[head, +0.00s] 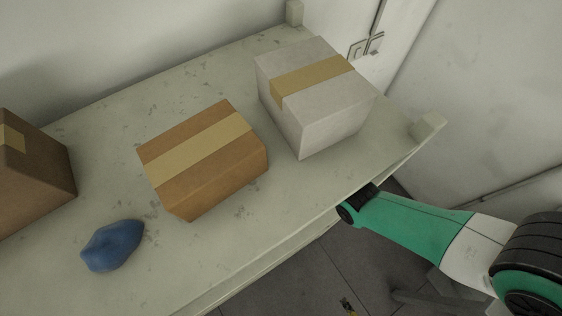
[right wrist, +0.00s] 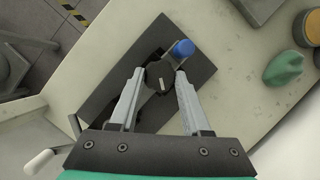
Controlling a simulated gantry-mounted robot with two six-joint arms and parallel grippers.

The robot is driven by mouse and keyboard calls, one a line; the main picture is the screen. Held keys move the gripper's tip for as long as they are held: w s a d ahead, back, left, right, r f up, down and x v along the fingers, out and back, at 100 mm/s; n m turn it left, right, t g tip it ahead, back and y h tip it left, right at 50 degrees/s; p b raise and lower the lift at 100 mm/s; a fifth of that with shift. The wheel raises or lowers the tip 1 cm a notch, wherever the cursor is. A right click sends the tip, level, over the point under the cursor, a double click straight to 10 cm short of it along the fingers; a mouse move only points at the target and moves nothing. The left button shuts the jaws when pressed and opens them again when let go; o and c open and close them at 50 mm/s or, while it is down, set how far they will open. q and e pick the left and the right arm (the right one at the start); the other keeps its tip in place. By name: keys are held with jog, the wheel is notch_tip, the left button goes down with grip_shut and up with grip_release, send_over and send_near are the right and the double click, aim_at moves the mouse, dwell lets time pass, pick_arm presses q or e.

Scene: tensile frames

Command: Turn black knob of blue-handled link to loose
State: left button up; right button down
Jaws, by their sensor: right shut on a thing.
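In the right wrist view a black knob (right wrist: 159,75) with a pale mark on its top sits between the fingertips of my right gripper (right wrist: 157,82), which is shut on it. Just beyond the knob is the link's blue handle (right wrist: 184,48), on a short grey lever. The link is mounted on a dark rectangular base plate (right wrist: 118,62) lying on the pale table. Parts of the link under the knob and fingers are hidden. The head view shows neither the knob nor the link. My left gripper is in neither view.
The right wrist view shows a green lump (right wrist: 284,68) and a dark-yellow round thing (right wrist: 306,28) on the table at right. In the head view a shelf holds an orange-brown box (head: 203,160), a white box (head: 330,115), a darker brown box (head: 40,165) and a blue lump (head: 112,246).

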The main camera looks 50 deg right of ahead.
dwell(0.4)
jog(key=shift+c, duration=1.8)
grip_release()
jog(key=shift+r, duration=0.1)
jog(key=s+p+v, duration=0.1)
jog(key=v, duration=0.6)
jog(key=shift+w+r+p, duration=0.2)
jog(key=shift+w+p, duration=0.1)
jog(key=shift+w, duration=0.2)
